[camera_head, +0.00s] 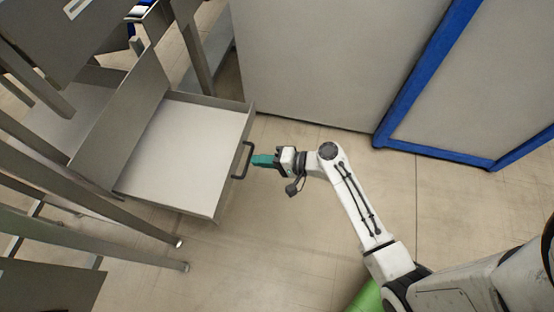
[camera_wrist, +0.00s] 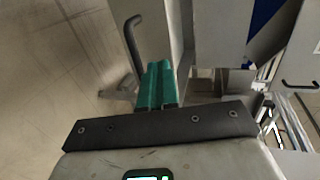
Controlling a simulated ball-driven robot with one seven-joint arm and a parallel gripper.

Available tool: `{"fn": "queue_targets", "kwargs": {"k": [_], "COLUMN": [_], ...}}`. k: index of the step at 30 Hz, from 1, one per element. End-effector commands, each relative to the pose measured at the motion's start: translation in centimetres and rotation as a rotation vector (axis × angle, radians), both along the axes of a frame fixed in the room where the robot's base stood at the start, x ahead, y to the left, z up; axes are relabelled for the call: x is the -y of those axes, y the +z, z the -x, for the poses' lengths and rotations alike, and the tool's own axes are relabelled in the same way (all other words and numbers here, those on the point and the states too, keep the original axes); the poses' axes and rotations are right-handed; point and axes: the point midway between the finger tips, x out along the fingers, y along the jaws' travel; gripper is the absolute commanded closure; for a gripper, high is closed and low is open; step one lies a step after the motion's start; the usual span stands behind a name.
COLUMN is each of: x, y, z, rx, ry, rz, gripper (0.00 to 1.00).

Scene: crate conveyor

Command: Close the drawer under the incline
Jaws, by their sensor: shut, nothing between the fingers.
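The drawer (camera_head: 190,145) is a light grey open box, pulled out to the right from under the grey metal frame in the head view. It looks empty. A dark bar handle (camera_head: 243,160) stands on its front face; the handle also shows in the wrist view (camera_wrist: 134,42). My gripper (camera_head: 254,160) has teal fingers, which are shut and empty. The fingertips point left at the drawer front, right by the handle. In the wrist view the fingers (camera_wrist: 158,75) lie just right of the handle. I cannot tell whether they touch the drawer.
Grey metal legs (camera_head: 95,190) of the incline frame stand to the left of and below the drawer. A large grey panel (camera_head: 330,60) and a blue-framed panel (camera_head: 480,90) stand at the back. The tiled floor (camera_head: 290,240) in front of the drawer is clear.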

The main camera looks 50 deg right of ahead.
Motion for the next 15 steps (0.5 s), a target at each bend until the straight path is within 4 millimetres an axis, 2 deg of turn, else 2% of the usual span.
{"fn": "queue_targets", "kwargs": {"k": [6,15], "x": [-1.7,-2.5], "y": [-0.2,-0.3], "z": [-3.0,-4.2], "rx": [0.001,0.000], "ry": [0.001,0.000], "rz": [-0.001,0.001], "gripper": [1.00,1.00]}}
